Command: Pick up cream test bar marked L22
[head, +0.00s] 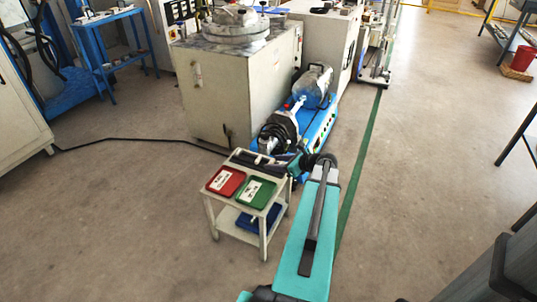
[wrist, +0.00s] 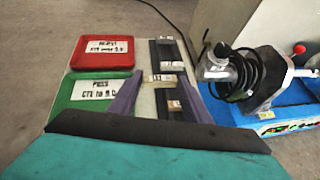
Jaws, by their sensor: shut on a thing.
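In the wrist view, my gripper (wrist: 160,84) has its two purple-grey fingers on either side of a small cream bar (wrist: 163,78) with a white label. The fingers are closed on it, over the dark rack on the cart top. The label's print is too small to read surely. Whether the bar is clear of the rack I cannot tell.
A red tray (head: 226,181) and a green tray (head: 255,192), both labelled, lie on the small cart (head: 211,203). The dark rack (wrist: 163,49) holds other labelled pieces. A blue machine bench (head: 322,126) stands close behind. Open floor lies left of the cart.

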